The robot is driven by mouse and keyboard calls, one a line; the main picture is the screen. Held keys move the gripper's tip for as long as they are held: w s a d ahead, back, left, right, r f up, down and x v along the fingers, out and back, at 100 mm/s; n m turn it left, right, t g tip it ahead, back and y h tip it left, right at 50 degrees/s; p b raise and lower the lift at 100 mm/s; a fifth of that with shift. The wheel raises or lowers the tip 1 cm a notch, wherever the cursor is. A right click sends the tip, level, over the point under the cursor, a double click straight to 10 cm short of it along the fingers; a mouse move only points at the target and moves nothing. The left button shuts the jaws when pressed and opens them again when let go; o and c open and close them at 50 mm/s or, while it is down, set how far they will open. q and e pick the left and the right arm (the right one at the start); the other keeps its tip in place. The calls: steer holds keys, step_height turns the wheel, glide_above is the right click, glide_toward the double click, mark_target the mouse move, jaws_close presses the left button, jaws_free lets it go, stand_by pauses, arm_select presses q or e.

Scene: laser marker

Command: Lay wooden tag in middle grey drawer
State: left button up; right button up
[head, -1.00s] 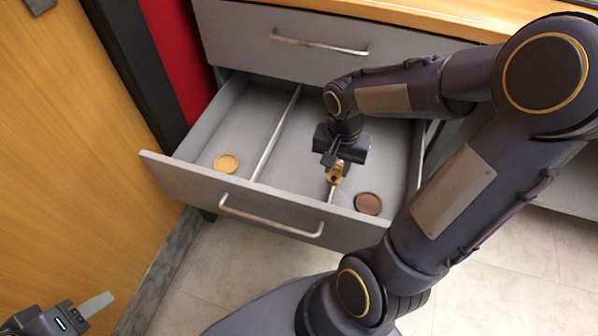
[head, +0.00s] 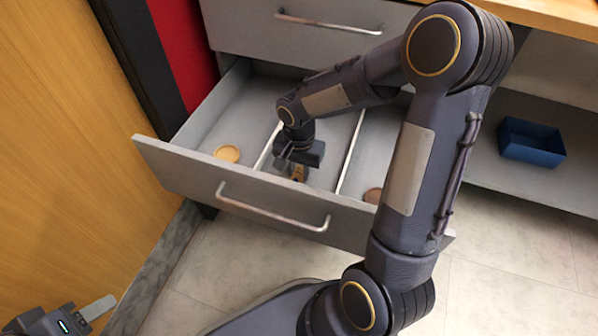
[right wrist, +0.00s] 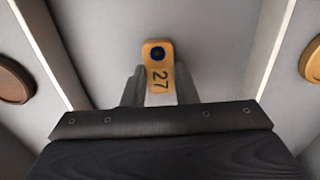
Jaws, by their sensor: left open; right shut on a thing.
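My right gripper (head: 298,164) is shut on a small yellow wooden tag (head: 299,173), low inside the middle compartment of the open grey drawer (head: 225,188). Whether the tag touches the floor I cannot tell. My left gripper (head: 92,312) is open and empty at the lower left, only partly in view.
A light round disc (head: 227,154) lies in the drawer's left compartment and a dark brown one (head: 373,195) in the right. A closed grey drawer (head: 300,25) is above. A blue box (head: 531,142) sits on a shelf at the right.

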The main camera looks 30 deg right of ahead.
steer(key=shift+f, duration=0.2)
steer(key=o, duration=0.9)
steer(key=shift+o, duration=0.2)
steer(key=shift+r, duration=0.15)
